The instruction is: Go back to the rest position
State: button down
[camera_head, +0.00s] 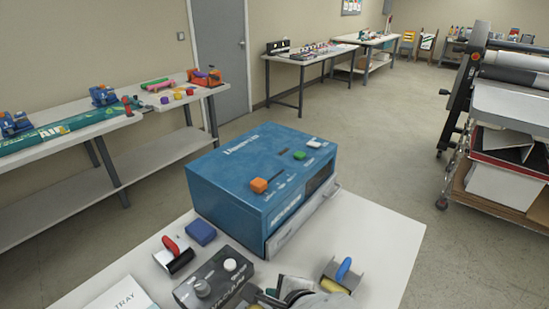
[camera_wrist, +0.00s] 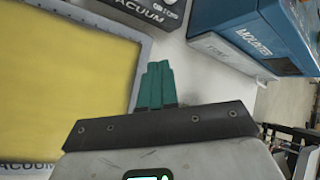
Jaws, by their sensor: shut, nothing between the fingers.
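My gripper (camera_wrist: 158,70) shows in the wrist view as two green fingers pressed together, shut and empty. It is above the white tabletop (camera_wrist: 205,84), between a yellow panel (camera_wrist: 60,75) in a grey frame at left and a blue machine (camera_wrist: 262,32) at upper right. In the head view, part of my arm shows at the bottom edge; the fingers cannot be made out clearly there.
The blue machine (camera_head: 262,176) stands on the white table (camera_head: 385,240). In front are a dark control box (camera_head: 212,281), a blue block (camera_head: 201,232), a red-handled roller (camera_head: 174,255) and a blue-handled roller (camera_head: 342,273). A rack of rolls (camera_head: 510,100) stands right. Floor beyond is clear.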

jog(key=s+d+f+n+h, duration=0.1)
jog(key=s+d+f+n, duration=0.1)
jog(key=d, duration=0.4)
jog(key=s+d+f+n+g+h, duration=0.1)
jog(key=s+d+f+n, duration=0.2)
jog(key=d, duration=0.3)
jog(key=s+d+f+n+g+h, duration=0.1)
jog(key=s+d+f+n, duration=0.1)
jog(key=d, duration=0.4)
jog(key=shift+s+d+f+n+h, duration=0.3)
jog(key=shift+s+f+n, duration=0.05)
jog(key=shift+f+n, duration=0.35)
jog(key=s+d+f+n+g, duration=0.2)
jog(key=s+d+f+n, duration=0.1)
jog(key=s, duration=0.5)
jog(key=s+d+f+n+g+h, duration=0.1)
jog(key=s+d+f+n+g, duration=0.1)
jog(key=s+d+n, duration=0.3)
jog(key=s+f+n, duration=0.1)
jog(key=s, duration=0.3)
jog(key=shift+d, duration=0.3)
